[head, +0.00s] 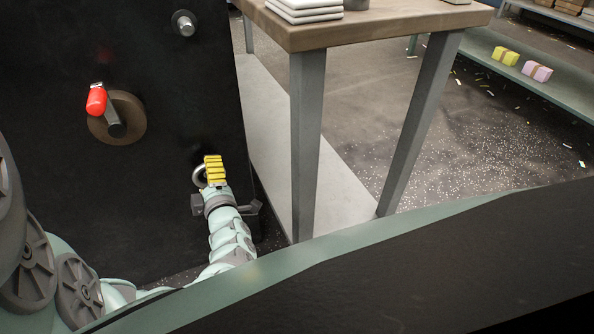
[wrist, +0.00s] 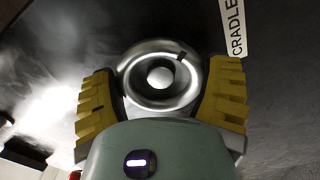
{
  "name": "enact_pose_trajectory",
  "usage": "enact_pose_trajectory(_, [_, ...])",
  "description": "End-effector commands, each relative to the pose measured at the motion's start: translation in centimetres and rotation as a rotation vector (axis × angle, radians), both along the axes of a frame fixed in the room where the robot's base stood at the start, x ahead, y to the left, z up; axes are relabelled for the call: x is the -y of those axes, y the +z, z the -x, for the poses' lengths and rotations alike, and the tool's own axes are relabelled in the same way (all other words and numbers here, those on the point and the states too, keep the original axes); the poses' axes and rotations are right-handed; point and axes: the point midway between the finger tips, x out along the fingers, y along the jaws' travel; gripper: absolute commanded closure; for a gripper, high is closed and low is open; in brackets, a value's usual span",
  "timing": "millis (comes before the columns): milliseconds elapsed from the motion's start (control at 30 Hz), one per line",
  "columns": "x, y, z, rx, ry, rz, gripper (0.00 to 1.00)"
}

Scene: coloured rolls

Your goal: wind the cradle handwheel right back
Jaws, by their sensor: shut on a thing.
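The cradle handwheel (wrist: 150,97) is a shiny metal ring with a round pale hub, on a dark panel. A small dark mark sits on its upper right rim in the wrist view. A white label reading "CRADLE" (wrist: 236,30) is beside it at the upper right. My gripper (wrist: 162,95) has its yellow ribbed fingers on either side of the wheel and is shut on it. In the head view my gripper (head: 214,172) is low on the panel's right part, and the handwheel (head: 198,174) shows partly behind the fingers.
The dark panel (head: 190,100) also bears a red-handled crank (head: 97,102) at the left and a metal knob (head: 184,23) near the top. A wooden-topped table (head: 380,18) stands just right of the panel. Yellow and pink packs sit on a far shelf (head: 570,98).

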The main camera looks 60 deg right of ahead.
Motion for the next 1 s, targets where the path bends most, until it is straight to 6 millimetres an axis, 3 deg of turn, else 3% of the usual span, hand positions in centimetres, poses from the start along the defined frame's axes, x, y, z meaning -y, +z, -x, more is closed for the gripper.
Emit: enact_pose_trajectory(1000, [0.1, -1.15, 0.33, -0.518, -0.003, 0.819, 0.57])
